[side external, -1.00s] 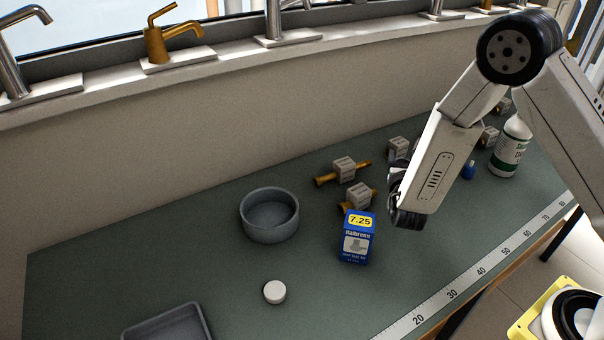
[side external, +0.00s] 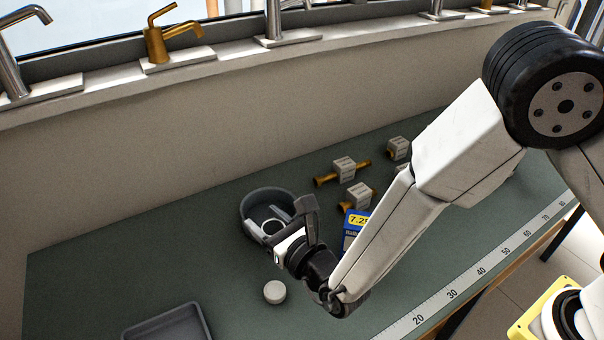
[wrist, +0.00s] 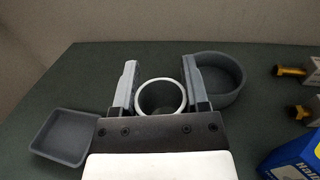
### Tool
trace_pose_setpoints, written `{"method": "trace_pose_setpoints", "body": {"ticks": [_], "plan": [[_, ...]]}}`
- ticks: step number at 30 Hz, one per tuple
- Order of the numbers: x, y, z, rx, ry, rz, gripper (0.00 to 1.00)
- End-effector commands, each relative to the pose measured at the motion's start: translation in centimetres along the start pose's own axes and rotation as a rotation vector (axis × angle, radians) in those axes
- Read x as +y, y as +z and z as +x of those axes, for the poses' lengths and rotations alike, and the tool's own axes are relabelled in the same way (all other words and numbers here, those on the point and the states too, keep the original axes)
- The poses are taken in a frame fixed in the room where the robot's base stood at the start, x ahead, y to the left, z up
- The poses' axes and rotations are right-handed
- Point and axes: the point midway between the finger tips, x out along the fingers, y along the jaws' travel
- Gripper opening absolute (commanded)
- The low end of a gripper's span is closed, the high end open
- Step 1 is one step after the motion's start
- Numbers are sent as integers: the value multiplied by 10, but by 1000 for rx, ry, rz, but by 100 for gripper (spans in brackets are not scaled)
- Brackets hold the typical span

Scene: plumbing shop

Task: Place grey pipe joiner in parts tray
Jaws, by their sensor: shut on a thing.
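My gripper (side external: 277,220) is shut on a pale grey, open-ended ring, the pipe joiner (wrist: 160,96). In the wrist view, the joiner sits between the two fingers with its round opening showing. In the side view, the gripper is in front of the round grey bowl and overlaps it; the exact height above the bench is hard to tell. The parts tray (side external: 166,325), a shallow grey square tray, lies at the front left, cut off by the lower edge. It shows whole and empty at the left in the wrist view (wrist: 64,136).
The round grey bowl (side external: 250,203) stands behind the gripper. A white cap (side external: 274,292) lies between tray and gripper. The blue box (side external: 354,226) is partly hidden by my arm. Brass-ended fittings (side external: 344,166) lie farther back. The bench left of the bowl is clear.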

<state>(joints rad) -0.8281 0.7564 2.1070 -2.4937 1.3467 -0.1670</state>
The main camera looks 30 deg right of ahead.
Motion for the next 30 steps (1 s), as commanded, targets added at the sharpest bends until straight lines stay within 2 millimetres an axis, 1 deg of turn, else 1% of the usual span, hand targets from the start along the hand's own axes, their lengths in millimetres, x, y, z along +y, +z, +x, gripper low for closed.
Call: {"method": "trace_pose_setpoints", "body": {"ticks": [1, 3, 6, 9, 12, 16, 22, 26, 30], "plan": [[20, 2, -7, -1, 48, 1, 2], [45, 5, -16, -2, 109, 1, 2], [75, 8, -30, -1, 185, 1, 2], [98, 11, -42, -2, 246, 1, 2], [115, 13, -52, -2, 289, 1, 2], [126, 14, -58, -1, 320, 1, 2], [129, 14, -60, 0, 327, 1, 2], [130, 12, -57, 0, 326, 1, 2], [136, 7, -48, 0, 325, 1, 2]]}}
